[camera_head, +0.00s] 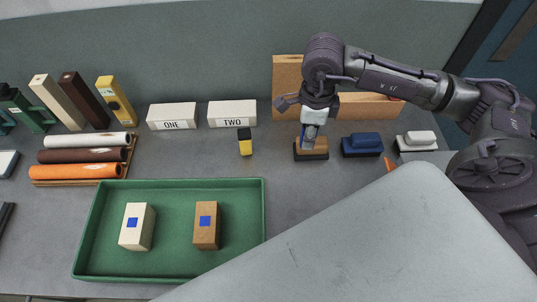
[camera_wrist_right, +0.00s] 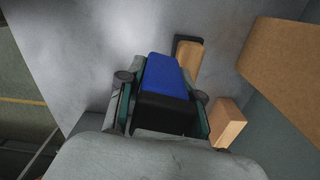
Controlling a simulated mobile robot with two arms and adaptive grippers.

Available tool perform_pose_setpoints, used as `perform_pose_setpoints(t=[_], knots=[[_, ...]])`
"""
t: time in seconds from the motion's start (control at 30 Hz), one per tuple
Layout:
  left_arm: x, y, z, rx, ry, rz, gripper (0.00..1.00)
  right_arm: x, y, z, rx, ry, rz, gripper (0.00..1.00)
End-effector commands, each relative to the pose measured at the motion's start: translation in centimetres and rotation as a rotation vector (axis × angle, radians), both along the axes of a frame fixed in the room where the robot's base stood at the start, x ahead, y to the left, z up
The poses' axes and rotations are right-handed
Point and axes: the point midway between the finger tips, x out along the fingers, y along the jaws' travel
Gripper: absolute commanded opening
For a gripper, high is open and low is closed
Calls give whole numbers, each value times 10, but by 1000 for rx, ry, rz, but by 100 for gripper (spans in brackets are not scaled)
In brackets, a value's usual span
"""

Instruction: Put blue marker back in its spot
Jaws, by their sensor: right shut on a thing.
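The blue marker (camera_wrist_right: 165,78) has a blocky blue body and a black end. In the right wrist view it sits between the fingers of my right gripper (camera_wrist_right: 163,100), which is shut on it. In the head view my right gripper (camera_head: 312,128) points down over the tan block with a dark base (camera_head: 310,154). A bit of the marker (camera_head: 311,131) shows between the fingers there. I cannot tell whether the marker touches the block. My left gripper is not in view.
A blue block (camera_head: 362,142) and a white block (camera_head: 417,138) on dark bases stand to the right. A wooden board (camera_head: 287,85) stands behind. Boxes ONE (camera_head: 172,115) and TWO (camera_head: 232,113) and a green tray (camera_head: 180,273) holding two blocks lie left.

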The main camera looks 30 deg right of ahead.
Motion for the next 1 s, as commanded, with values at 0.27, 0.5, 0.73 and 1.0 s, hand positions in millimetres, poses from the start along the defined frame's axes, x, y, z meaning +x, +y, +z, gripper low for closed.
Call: perform_pose_setpoints(t=[0.27, 0.5, 0.73, 1.0], knots=[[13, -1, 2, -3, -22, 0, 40, 7, -8, -12, 5, 1, -222, 13], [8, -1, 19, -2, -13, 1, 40, 49, 25, -40, 7, 2, -222, 13], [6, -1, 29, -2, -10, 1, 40, 84, 50, -68, 3, 1, -221, 13], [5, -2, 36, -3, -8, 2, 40, 92, 56, -89, 1, 4, -220, 13]])
